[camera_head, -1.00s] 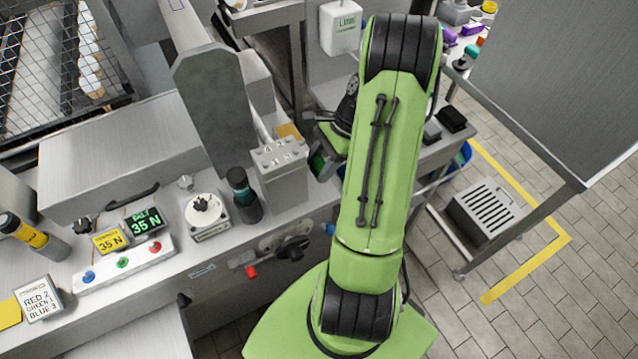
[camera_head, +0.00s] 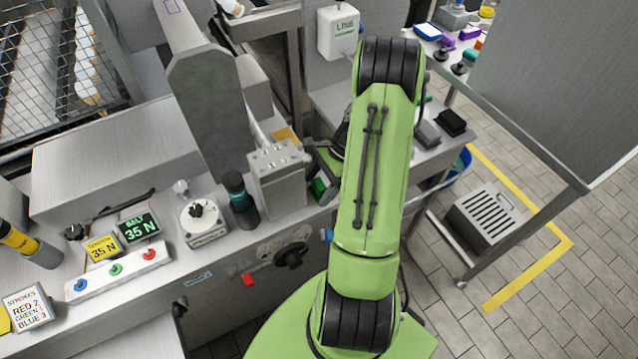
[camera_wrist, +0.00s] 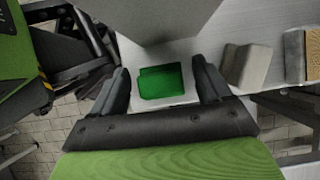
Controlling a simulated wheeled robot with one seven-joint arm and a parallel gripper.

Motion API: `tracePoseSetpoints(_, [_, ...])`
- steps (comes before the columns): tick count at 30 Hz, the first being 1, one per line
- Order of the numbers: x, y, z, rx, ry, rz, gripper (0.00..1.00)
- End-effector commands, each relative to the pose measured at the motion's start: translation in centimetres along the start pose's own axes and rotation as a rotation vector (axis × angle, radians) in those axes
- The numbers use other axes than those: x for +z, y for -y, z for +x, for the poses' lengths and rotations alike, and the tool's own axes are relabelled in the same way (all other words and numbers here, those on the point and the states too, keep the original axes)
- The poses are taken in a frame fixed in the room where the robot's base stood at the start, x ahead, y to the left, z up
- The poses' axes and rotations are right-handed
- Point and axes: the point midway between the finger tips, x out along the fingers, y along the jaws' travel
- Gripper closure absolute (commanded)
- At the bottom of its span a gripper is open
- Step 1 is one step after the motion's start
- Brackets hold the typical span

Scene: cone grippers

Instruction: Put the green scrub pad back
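The green scrub pad (camera_wrist: 160,82) shows in the wrist view as a bright green rectangle with a pale border, over a light metal surface. My gripper (camera_wrist: 163,82) has its two dark fingers spread wide, one on each side of the pad. A narrow gap shows between the pad and each finger, so it does not look clamped. I cannot tell its height from the surface. In the head view my arm covers most of the gripper, and a small dark green patch, probably the pad (camera_head: 319,188), shows just right of a grey metal block.
The grey metal block (camera_head: 278,178) stands close left of my gripper. A dark green-capped bottle (camera_head: 240,198), a white dial (camera_head: 203,222) and a button strip (camera_head: 117,272) stand further left. A grey blocky object (camera_wrist: 248,66) is right of the fingers. Floor lies right of the bench.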

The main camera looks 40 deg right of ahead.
Motion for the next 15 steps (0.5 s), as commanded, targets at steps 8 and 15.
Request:
tracePoseSetpoints(8, [0.2, 0.1, -1.1, -0.003, -0.002, 0.000, 0.22])
tracePoseSetpoints(15, [0.2, 0.1, -7.5, -0.005, -0.003, 0.001, 0.22])
